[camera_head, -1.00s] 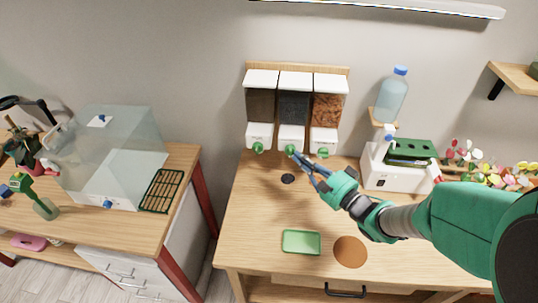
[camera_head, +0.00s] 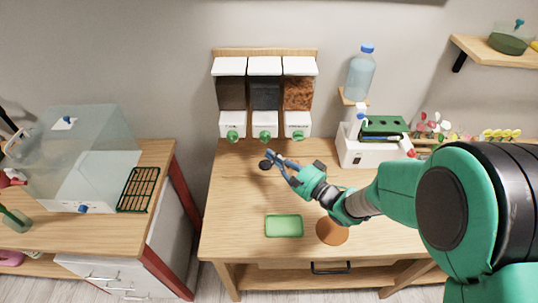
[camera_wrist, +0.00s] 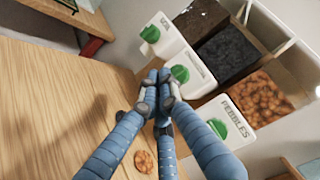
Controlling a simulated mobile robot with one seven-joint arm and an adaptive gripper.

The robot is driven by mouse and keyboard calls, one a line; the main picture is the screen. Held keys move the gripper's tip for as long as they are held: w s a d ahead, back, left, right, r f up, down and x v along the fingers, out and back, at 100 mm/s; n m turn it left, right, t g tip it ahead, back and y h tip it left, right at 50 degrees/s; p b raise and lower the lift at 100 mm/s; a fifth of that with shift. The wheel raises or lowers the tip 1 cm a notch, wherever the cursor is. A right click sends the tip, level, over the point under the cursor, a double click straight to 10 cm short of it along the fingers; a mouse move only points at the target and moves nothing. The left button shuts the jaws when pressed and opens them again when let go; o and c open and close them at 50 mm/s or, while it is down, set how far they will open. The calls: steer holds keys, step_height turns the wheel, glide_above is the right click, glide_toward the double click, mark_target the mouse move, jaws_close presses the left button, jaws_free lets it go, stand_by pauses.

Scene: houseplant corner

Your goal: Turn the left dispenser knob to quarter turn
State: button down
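My gripper (camera_head: 268,158) is below the middle knob, right of and lower than the left knob, touching none that I can see. In the wrist view its blue-grey fingertips (camera_wrist: 157,76) meet, with nothing visible between them.
A glass case (camera_head: 85,165) is on the left bench. The table below the left knob is clear.

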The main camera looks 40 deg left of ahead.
steer(key=b, duration=0.2)
glide_toward(237, 138)
steer(key=w+a, duration=0.3)
steer(key=a, duration=0.2)
steer(key=shift+s+a+f+b, duration=0.15)
steer(key=shift+s+a+f, duration=0.1)
steer(key=shift+s, duration=0.15)
steer(key=shift+s+a+f+b, duration=0.15)
steer(key=shift+s+a, duration=0.1)
steer(key=shift+s, duration=0.1)
steer(key=shift+s+a, duration=0.55)
steer(key=shift+a, duration=0.05)
steer(key=shift+s+f+p, duration=0.1)
steer(key=shift+f+p, duration=0.25)
steer(key=shift+s+a+f+m+t+y+b, duration=0.2)
steer(key=shift+s+a+f+m+y+b, duration=0.15)
steer(key=shift+s+a+f+m+y, duration=0.4)
steer(key=shift+s+a+f+m+t+y+b, duration=0.25)
steer(key=shift+s+a+f+m+y, duration=0.3)
steer(key=shift+s+a+m+y, duration=0.35)
